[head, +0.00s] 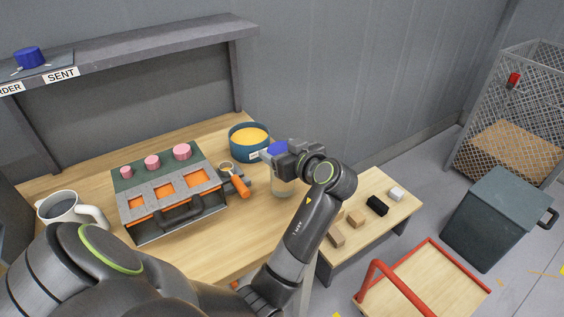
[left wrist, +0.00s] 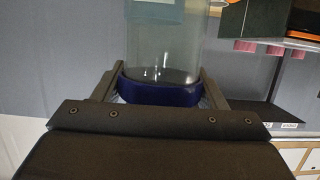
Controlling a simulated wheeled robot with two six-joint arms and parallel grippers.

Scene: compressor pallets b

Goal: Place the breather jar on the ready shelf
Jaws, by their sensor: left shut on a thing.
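The breather jar is a clear jar (head: 283,188) with a blue lid (head: 277,148), near the right end of the wooden bench (head: 240,255) in the head view. My left gripper (head: 277,160) is shut on it at the lid. In the left wrist view the blue lid (left wrist: 160,92) sits between both fingers, and the clear body (left wrist: 163,45) extends beyond. I cannot tell whether the jar touches the bench. A grey overhead shelf (head: 150,53) at upper left carries labels, one reading SENT; no label reading ready is legible. My right gripper is not in view.
On the bench are a case with pink knobs (head: 170,205), a white mug (head: 70,210), a blue tub (head: 249,142) and an orange-handled tool (head: 238,183). A low table (head: 385,225) with small blocks, a red-handled cart (head: 425,285) and a grey bin (head: 497,215) stand right.

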